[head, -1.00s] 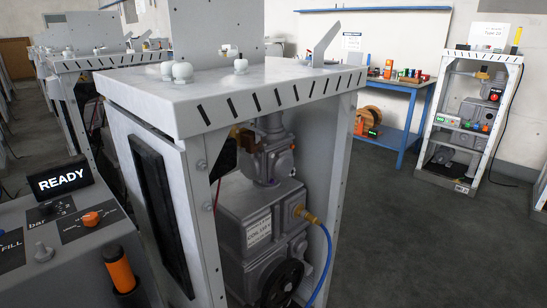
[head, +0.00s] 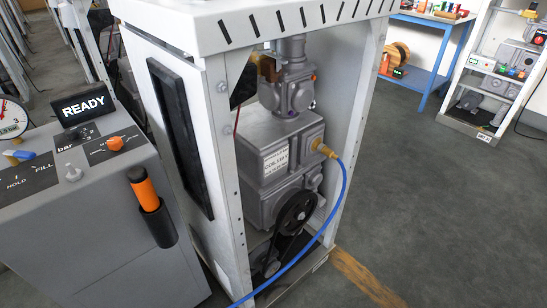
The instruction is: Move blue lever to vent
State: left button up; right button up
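The blue lever (head: 20,155) sits on the sloped top of a grey console (head: 95,225) at the left edge of the head view. It is small here, with a yellowish part at its left end. A dark label plate (head: 28,180) below it reads HOLD and FILL. I cannot make out a vent mark; the plate runs to the picture's left edge. The lever's exact setting is hard to tell. Neither of my grippers is in view.
The console also bears a gauge (head: 12,118), a READY display (head: 84,104), an orange knob (head: 115,143) and an orange-handled tool (head: 143,188) in a black holder. Floor at right is clear.

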aim_at(11, 156)
jog(key=i+l, duration=0.2)
jog(key=l, duration=0.15)
jog(key=u, duration=1.65)
